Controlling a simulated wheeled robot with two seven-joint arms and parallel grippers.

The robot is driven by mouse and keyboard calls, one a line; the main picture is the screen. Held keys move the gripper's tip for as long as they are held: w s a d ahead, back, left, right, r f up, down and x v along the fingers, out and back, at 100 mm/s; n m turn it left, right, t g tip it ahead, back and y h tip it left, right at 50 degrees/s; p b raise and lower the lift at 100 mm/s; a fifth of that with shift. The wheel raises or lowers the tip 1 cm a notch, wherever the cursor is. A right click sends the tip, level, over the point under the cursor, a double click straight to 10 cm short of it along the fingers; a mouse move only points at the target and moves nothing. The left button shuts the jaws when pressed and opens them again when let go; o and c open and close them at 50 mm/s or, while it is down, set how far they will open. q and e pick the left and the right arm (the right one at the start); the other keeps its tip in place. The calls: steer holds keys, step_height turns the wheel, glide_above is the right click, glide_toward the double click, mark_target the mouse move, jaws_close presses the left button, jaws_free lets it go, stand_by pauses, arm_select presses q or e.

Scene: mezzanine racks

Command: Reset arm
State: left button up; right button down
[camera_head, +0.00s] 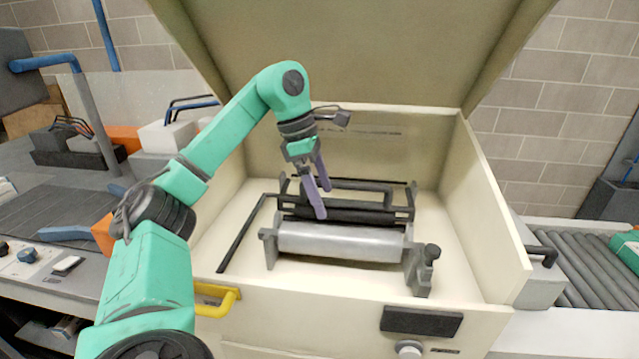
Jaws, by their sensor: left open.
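My left arm, green with dark joints, comes in from the left and reaches over an open cream box-like machine (480,200). My left gripper (322,198), with purple fingers, is open and points down inside the machine. It appears in front of a black frame (372,214) and just above a silver roller (340,241) held between grey end brackets. I cannot tell whether the fingertips touch anything. No object shows between the fingers. My right gripper is not in view.
The raised lid (360,50) stands above the arm. A yellow handle (218,302) and a dark plate (421,320) are on the machine's front. A roller conveyor (585,265) with a green item (627,250) lies right. A cluttered grey bench (60,205) is left.

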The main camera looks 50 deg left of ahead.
arm_select(q)
steer(key=shift+v, duration=1.1)
